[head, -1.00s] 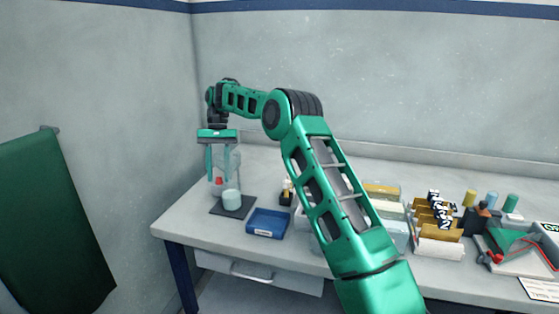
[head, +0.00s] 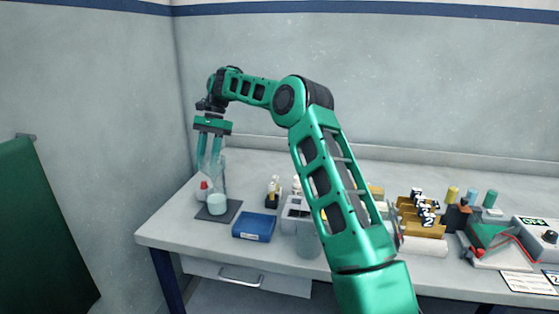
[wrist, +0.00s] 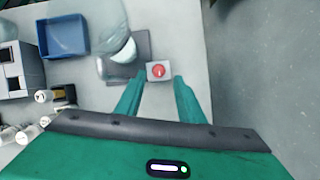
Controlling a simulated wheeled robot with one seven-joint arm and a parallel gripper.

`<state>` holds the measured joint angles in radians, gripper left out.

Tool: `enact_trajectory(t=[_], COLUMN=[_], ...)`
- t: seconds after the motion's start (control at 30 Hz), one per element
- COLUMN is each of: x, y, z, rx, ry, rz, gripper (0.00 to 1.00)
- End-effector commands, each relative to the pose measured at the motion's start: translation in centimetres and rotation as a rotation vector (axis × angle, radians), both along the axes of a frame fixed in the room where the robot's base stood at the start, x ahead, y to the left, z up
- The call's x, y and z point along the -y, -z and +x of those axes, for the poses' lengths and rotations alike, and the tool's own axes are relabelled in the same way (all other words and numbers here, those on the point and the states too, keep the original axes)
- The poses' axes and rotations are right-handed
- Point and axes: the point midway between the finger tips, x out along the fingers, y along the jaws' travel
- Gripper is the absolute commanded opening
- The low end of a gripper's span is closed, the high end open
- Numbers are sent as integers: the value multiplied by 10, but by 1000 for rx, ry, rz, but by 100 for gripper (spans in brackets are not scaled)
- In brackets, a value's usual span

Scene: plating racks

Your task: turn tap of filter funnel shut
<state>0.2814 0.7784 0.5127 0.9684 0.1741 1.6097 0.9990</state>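The filter funnel's clear glass body (head: 221,175) stands above a white-filled beaker (head: 217,204) on a dark mat. A red part (head: 203,186), seemingly the tap, shows at its left. In the wrist view, a red round knob (wrist: 158,71) sits on a pale square block, with the glass (wrist: 112,67) to its left. My gripper (head: 208,165) is above the red part; in the wrist view its fingers (wrist: 160,79) are open, apart, on either side of the knob's line. Nothing is held. Contact and the tap's setting cannot be told.
A blue tray (head: 254,226) lies right of the mat (head: 235,209). Small bottles (head: 272,188) and a grey rack (head: 295,208) stand farther right. A wall is close behind. The bench's front left corner is clear.

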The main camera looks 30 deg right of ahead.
Motion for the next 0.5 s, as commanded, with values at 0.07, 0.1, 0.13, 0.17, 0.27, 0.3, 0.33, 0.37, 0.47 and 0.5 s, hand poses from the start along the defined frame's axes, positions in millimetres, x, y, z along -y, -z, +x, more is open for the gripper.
enact_trajectory(t=[0.07,0.1,0.13,0.17,0.27,0.3,0.33,0.37,0.47,0.5], x=[3,5,7,8,11,12,13,14,16,17], y=[-12,-17,-21,-24,-34,-37,-39,-41,-47,-50], z=[3,5,5,6,8,9,9,9,11,11], rx=[3,3,2,2,2,2,1,1,0,1], ry=[-1,-1,-1,-1,-1,-1,-2,-2,-2,-2], rz=[0,0,0,0,0,0,0,0,-1,0], gripper=[35,35,35,35,35,35,35,35,35,35])
